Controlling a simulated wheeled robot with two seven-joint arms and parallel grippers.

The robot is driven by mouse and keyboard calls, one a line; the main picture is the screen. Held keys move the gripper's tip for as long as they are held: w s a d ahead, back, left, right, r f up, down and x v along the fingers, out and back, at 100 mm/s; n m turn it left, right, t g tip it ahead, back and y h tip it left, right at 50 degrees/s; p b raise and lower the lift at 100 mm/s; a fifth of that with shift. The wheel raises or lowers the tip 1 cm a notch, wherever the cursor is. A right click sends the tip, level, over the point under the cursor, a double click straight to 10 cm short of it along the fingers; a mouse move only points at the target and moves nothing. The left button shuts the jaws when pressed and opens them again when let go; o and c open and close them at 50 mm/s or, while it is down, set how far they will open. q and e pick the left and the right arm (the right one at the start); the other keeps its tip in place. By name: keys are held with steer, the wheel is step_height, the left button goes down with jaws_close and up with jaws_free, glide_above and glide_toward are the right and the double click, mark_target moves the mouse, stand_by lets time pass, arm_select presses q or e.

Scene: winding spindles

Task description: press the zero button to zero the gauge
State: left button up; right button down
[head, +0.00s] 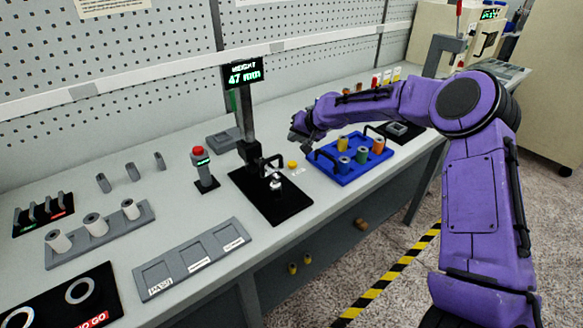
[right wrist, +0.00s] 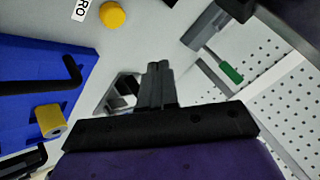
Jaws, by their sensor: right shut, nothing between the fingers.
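The yellow zero button (head: 292,165) sits on the bench just right of the height gauge's black base (head: 285,203). It also shows at the top of the right wrist view (right wrist: 111,15), beside a partly cut-off label. The gauge display (head: 243,74) reads 47 mm. A small metallic piece (head: 277,185) stands on the gauge base. My right gripper (head: 298,145) is just above and behind the button in the head view, apart from it. Its fingers (right wrist: 157,85) are shut and empty. My left gripper is not in view.
A blue tray (head: 336,174) with handles and several coloured spools lies right of the button. A grey device with a red top (head: 198,152) stands left of the gauge. Grey sorting trays (head: 193,258) lie at the front left. A pegboard wall runs behind the bench.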

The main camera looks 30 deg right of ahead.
mark_target(295, 164)
step_height(295, 164, down, 6)
steer(key=b, duration=0.4)
steer(key=shift+s+f, duration=0.1)
steer(key=shift+s, duration=0.05)
steer(key=shift+f, duration=0.2)
steer(key=shift+a+r, duration=0.1)
stand_by(1.4)
steer(key=shift+f, duration=0.45)
steer(key=shift+f+b, duration=0.35)
steer(key=shift+f, duration=0.15)
stand_by(0.3)
steer(key=shift+r, duration=0.15)
steer(key=shift+r+p, duration=0.75)
steer(key=shift+p, duration=0.2)
